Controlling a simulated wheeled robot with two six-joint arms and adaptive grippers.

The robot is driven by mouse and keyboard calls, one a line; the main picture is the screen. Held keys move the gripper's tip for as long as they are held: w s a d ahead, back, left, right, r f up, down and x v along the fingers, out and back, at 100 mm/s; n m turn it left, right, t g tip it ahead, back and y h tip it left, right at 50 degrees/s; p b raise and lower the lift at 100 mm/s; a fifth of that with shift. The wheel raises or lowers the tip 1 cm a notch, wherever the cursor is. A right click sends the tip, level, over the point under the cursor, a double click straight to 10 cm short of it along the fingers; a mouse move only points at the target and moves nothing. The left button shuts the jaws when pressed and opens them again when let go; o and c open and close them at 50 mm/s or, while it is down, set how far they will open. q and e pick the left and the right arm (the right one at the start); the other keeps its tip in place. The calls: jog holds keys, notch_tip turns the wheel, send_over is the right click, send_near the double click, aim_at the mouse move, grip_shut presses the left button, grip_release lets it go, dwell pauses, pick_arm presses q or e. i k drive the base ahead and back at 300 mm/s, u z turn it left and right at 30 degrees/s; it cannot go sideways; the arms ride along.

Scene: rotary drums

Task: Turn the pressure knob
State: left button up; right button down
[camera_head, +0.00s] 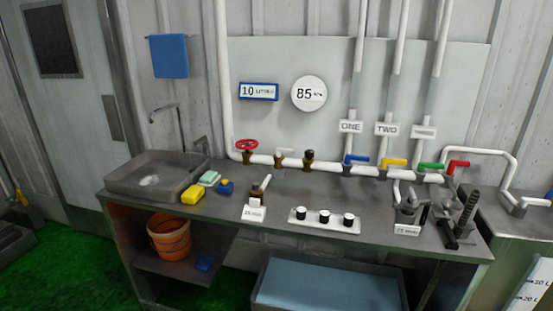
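No part labelled as the pressure knob can be made out. Several candidates show on or above the grey bench. A red handwheel (246,145) sits on the white pipe at the left. A black-topped brass fitting (308,158) sits further right on the same pipe. A white strip (333,226) near the bench's front edge carries three black-topped knobs (325,216). A round white gauge (309,94) on the wall panel reads 85, with a small unit that looks like kPa. Neither of my grippers is in view.
Blue (356,158), yellow (393,163), green (431,167) and red (458,164) valve levers line the pipe. A clamp-like tool (461,222) stands right. The bench's middle has bare room.

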aim_at(309, 154)
jog(key=z, duration=0.6)
jog(key=i, duration=0.7)
jog(key=z, duration=0.45)
